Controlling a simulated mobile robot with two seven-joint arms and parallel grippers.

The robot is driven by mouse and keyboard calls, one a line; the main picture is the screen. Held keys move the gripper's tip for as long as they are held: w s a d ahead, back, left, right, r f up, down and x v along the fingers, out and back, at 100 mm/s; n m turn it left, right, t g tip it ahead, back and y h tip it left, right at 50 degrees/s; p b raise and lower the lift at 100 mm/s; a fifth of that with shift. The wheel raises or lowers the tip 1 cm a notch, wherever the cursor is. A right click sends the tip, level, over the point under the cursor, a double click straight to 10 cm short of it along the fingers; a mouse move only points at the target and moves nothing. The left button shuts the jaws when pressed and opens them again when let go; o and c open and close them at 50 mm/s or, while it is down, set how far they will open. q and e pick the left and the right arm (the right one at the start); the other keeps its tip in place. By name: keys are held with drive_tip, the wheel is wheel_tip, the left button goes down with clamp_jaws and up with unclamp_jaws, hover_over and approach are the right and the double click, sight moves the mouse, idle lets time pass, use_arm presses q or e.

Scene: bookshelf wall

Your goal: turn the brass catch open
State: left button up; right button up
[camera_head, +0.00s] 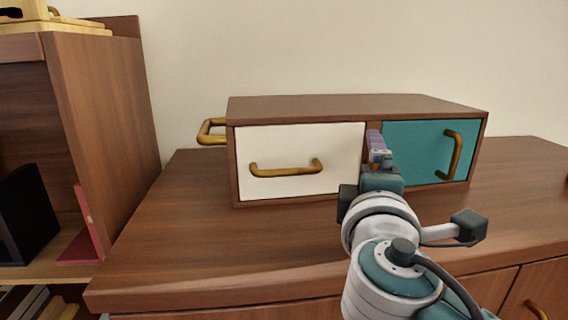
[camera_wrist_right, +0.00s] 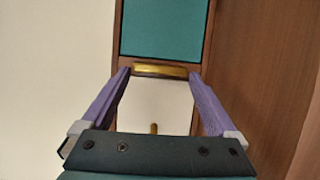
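The wooden cabinet (camera_head: 350,106) has a white front (camera_head: 300,145) on the left and a teal door (camera_head: 410,148) on the right. The brass catch (camera_wrist_right: 160,71) lies lengthwise along the wooden divider between the two fronts. In the head view my right gripper hides it. My right gripper (camera_head: 378,150) is at the divider. In the right wrist view its two purple fingers (camera_wrist_right: 158,75) are spread, with the catch between their tips and a gap at each end. I cannot tell how far in front of the catch the tips are. My left gripper is not in view.
A brass handle (camera_head: 286,168) is on the white front and another (camera_head: 452,156) on the teal door. A brass handle (camera_head: 210,131) sticks out at the cabinet's left. The wooden top (camera_head: 230,235) is clear in front. A bookshelf (camera_head: 105,120) stands at the left.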

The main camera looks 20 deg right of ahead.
drive_tip(key=shift+o, duration=0.2)
drive_tip(key=v, duration=1)
